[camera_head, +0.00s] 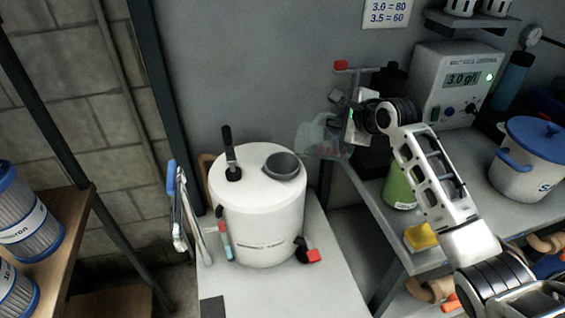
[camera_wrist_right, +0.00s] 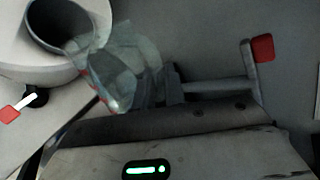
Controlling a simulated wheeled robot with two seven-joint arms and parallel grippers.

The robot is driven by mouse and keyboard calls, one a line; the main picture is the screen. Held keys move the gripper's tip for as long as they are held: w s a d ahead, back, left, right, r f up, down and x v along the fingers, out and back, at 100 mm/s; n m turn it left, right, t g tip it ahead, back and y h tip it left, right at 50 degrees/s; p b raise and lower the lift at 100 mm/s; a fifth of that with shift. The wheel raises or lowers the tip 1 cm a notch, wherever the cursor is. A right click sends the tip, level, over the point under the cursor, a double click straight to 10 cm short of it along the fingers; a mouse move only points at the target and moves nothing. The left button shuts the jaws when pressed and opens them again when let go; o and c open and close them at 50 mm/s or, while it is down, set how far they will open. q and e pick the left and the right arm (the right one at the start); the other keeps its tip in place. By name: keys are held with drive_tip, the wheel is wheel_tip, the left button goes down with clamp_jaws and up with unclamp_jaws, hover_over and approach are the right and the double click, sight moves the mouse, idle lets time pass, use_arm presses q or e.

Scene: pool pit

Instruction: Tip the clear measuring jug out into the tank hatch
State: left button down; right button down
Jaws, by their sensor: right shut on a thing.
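The clear measuring jug (camera_head: 318,138) is held in the air by my right gripper (camera_head: 348,128), up and to the right of the white tank (camera_head: 255,225) in the head view. The gripper is shut on the jug, which has red marks on its side. The tank hatch (camera_head: 284,165) is a round grey opening in the tank's top. In the wrist view the jug (camera_wrist_right: 122,68) appears beside the hatch (camera_wrist_right: 60,24) and overlaps its right edge. I cannot tell how far the jug is tilted or what it contains. My left gripper is not in view.
A black-handled fitting (camera_head: 231,165) stands up on the tank top, left of the hatch. A red-handled valve (camera_head: 312,256) is at the tank's lower right. The right bench holds a dosing unit (camera_head: 455,85), a green bottle (camera_head: 399,190), a yellow sponge (camera_head: 420,237) and a blue-lidded tub (camera_head: 528,155).

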sight(326, 113)
drive_tip(key=shift+s+a+r+n+h, duration=0.1)
drive_tip(key=shift+a+r+n+h, duration=0.15)
drive_tip(key=shift+a, duration=0.35)
drive_tip(key=shift+s+a+r+n+h, duration=0.15)
drive_tip(key=shift+a+r, duration=0.15)
drive_tip(key=shift+a, duration=0.25)
drive_tip(key=shift+a+r, duration=0.25)
drive_tip(key=shift+a, duration=0.2)
drive_tip(key=shift+s+a+r+n+h, duration=0.1)
drive_tip(key=shift+a+r+n+h, duration=0.25)
drive_tip(key=shift+a, duration=0.15)
drive_tip(key=shift+a+r+n+h, duration=0.25)
drive_tip(key=shift+a+h, duration=0.1)
drive_tip(key=shift+a, duration=0.1)
drive_tip(key=shift+s+a+r+n+h, duration=0.15)
drive_tip(key=shift+a+n+h, duration=0.1)
drive_tip(key=shift+a, duration=0.15)
drive_tip(key=shift+w+a+r+n+h, duration=0.15)
drive_tip(key=shift+a+h, duration=0.1)
drive_tip(key=shift+a, duration=0.15)
idle(0.4)
